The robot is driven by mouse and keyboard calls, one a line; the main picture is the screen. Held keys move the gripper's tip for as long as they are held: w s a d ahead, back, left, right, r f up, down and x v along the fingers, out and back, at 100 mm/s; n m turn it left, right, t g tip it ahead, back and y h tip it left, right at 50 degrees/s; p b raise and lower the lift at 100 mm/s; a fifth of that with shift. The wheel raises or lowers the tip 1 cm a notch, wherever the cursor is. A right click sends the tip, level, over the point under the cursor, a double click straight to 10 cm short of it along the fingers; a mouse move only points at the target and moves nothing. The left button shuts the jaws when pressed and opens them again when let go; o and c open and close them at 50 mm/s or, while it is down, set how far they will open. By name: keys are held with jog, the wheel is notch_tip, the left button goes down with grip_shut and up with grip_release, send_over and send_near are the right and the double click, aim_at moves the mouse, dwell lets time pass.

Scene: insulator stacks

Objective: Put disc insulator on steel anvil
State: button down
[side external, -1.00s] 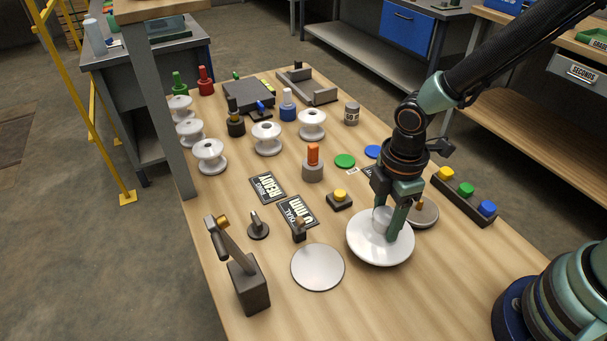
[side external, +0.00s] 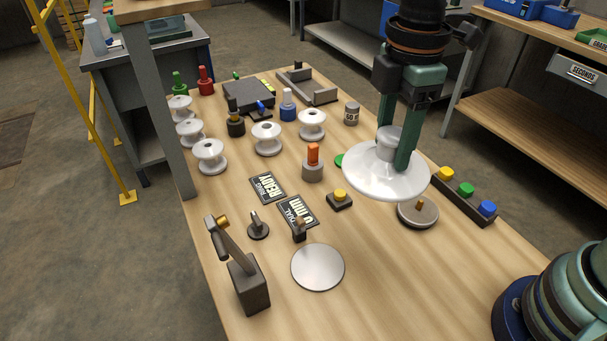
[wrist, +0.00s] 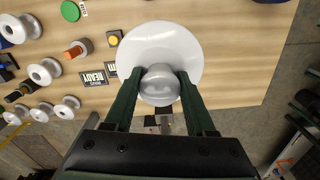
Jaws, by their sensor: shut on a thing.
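The disc insulator (side external: 375,183) is a wide white glossy disc with a grey cap (side external: 388,146) on top. My gripper (side external: 393,148) is shut on the cap and holds the disc in the air above the right part of the bench, slightly tilted. In the wrist view, the white disc (wrist: 180,42) spreads out beyond the cap (wrist: 160,86) between my two fingers. A flat round silver plate (side external: 318,267), which looks like the steel anvil, lies bare on the bench, left of and nearer than the held disc. I cannot make it out in the wrist view.
A hammer-like tool on a dark block (side external: 249,285) stands left of the plate. Small posts (side external: 299,232) stand behind it. A round grey base with a knob (side external: 418,214) sits right of it. White spools (side external: 266,138) stand farther back. The bench front is clear.

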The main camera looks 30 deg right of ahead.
jog(key=a, duration=1)
jog(key=shift+w+a+f, duration=0.1)
jog(key=shift+f, duration=9.55)
jog(key=shift+c, duration=1.1)
grip_release()
jog(key=shift+f, duration=0.15)
